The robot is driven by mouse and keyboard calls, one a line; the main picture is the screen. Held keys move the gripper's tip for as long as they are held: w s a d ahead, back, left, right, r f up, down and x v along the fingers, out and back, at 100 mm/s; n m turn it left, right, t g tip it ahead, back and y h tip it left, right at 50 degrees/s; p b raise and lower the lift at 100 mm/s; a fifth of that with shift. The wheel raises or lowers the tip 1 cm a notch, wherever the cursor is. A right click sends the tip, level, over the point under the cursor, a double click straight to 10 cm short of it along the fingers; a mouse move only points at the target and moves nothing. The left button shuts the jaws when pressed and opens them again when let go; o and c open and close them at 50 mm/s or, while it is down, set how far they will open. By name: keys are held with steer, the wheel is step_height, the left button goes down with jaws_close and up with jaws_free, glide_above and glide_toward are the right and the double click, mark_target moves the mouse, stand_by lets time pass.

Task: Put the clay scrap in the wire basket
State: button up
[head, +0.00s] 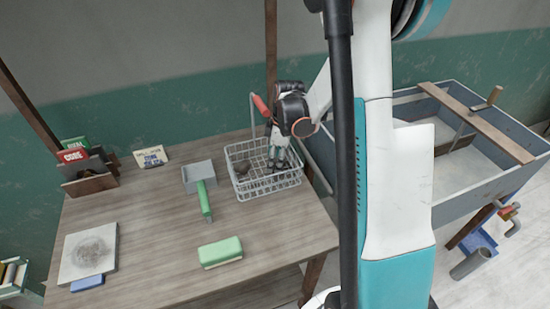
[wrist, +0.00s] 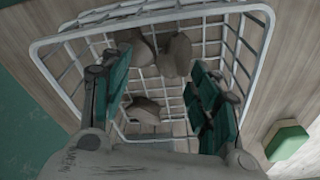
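The white wire basket (head: 262,193) stands at the right end of the table; its rim (wrist: 160,14) frames the wrist view. Three grey-brown clay scraps lie in it: one (wrist: 145,111) low in the picture, between my fingers but apart from them, and two (wrist: 177,56) (wrist: 136,46) farther up. In the head view a brownish lump (head: 243,167) shows at the basket's left side. My gripper (head: 277,164) is over the basket, its fingertips pointing down into it. In the wrist view the teal fingers (wrist: 161,90) are spread wide, with nothing gripped.
A grey dustpan (head: 198,177) with a green-handled tool (head: 204,201) lies left of the basket. A green block (head: 220,252) lies near the table front. A grey slab (head: 88,252) and a book holder (head: 92,184) are at left. A grey sink-like tub (head: 480,165) stands right.

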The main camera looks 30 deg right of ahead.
step_height(320, 180, up, 12)
steer(key=s+d+p, duration=0.1)
steer(key=p, duration=0.3)
steer(key=shift+d+r, duration=0.2)
steer(key=shift+d, duration=0.05)
stand_by(0.4)
